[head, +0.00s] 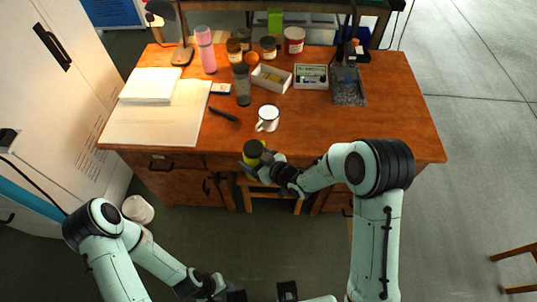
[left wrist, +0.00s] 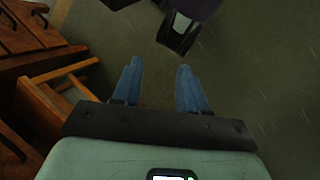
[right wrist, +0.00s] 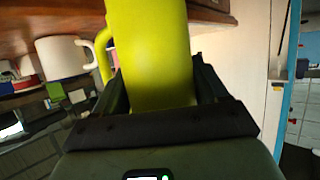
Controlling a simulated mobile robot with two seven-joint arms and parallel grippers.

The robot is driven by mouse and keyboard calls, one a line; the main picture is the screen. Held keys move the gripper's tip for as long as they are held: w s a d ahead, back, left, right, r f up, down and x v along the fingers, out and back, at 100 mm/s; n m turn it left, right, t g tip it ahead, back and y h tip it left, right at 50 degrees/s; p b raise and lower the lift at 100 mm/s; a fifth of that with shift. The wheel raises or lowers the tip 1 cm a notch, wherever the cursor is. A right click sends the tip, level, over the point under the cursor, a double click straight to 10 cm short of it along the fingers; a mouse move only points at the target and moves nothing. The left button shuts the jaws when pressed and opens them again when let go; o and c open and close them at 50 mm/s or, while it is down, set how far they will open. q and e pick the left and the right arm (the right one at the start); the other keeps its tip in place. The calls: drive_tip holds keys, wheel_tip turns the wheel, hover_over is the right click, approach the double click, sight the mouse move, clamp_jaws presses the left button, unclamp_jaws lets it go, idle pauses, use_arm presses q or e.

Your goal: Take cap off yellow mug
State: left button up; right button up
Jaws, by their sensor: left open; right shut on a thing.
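The yellow mug (head: 250,162) is held just off the front edge of the desk, with a dark cap (head: 253,149) on its top. My right gripper (head: 266,166) is shut on the mug's body. In the right wrist view the yellow mug (right wrist: 155,60) fills the space between the fingers, with its handle on the left; its top and cap are out of that frame. My left gripper (head: 262,292) is low at the bottom of the head view, away from the mug. In the left wrist view the left gripper (left wrist: 160,85) is open and empty, over floor.
A white mug (head: 267,119) stands on the wooden desk (head: 330,128) behind the yellow mug. A wooden stool (head: 272,190) is below the desk's front edge. Floor in front is clear.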

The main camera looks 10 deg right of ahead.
use_arm(q)
drive_tip(key=o, duration=0.3)
use_arm(e)
drive_tip(key=shift+w+a+f, duration=0.1)
drive_tip(key=shift+a, duration=0.15)
clamp_jaws()
use_arm(q)
drive_tip(key=o, duration=0.5)
drive_tip(key=shift+w, duration=0.3)
use_arm(e)
drive_tip(key=shift+a+n+y, duration=0.15)
drive_tip(key=shift+n+y, duration=0.15)
use_arm(q)
drive_tip(key=w+m, duration=1)
drive_tip(key=w, duration=0.6)
drive_tip(key=w+d+r+m+y, duration=0.2)
drive_tip(key=w+d+r+m, duration=0.2)
drive_tip(key=w+r+m, duration=0.7)
wheel_tip(320, 180, up, 29)
drive_tip(key=m+t+y, duration=0.1)
drive_tip(key=m, duration=1.2)
hover_over(252, 147)
drive_tip(key=shift+a+f, duration=0.1)
drive_tip(key=shift+f, duration=4)
